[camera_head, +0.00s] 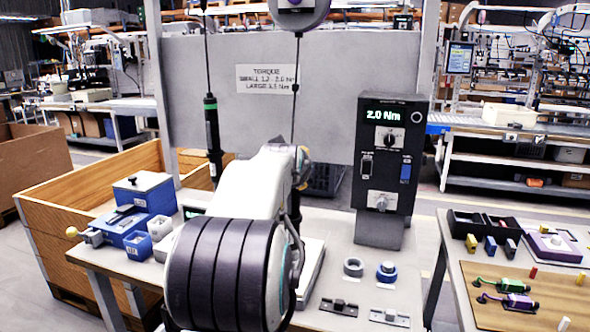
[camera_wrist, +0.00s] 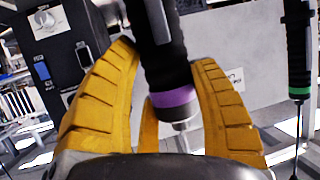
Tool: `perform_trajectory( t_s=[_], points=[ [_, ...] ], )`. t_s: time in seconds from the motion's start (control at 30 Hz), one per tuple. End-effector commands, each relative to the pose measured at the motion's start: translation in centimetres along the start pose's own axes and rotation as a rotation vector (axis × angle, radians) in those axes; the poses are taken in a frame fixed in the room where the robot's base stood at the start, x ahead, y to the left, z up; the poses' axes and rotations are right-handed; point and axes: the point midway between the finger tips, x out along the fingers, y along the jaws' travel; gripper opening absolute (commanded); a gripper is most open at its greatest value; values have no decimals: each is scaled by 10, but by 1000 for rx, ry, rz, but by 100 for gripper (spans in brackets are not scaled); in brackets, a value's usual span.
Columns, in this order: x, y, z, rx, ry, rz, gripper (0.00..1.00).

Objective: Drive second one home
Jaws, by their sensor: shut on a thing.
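In the wrist view my gripper (camera_wrist: 165,62) has its yellow fingers closed around a black screwdriver (camera_wrist: 174,98) with a purple band and a metal nose. In the head view my arm hides most of this tool, and its cable runs up to a round balancer (camera_head: 298,12). A second screwdriver (camera_head: 212,130) with a green band hangs free to the left; it also shows at the right of the wrist view (camera_wrist: 299,60). The torque controller (camera_head: 385,150) reads 2.0 Nm. The screws and the tool's tip are hidden.
A side table (camera_head: 470,315) at right holds small parts. A grey panel (camera_head: 340,90) backs the bench.

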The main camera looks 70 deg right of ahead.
Motion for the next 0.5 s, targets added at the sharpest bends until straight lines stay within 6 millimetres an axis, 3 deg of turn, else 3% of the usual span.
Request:
perform_trajectory(
  t_s=[0.5],
  points=[
    [4, 0, 11, 0, -2, 0, 19]
  ],
)
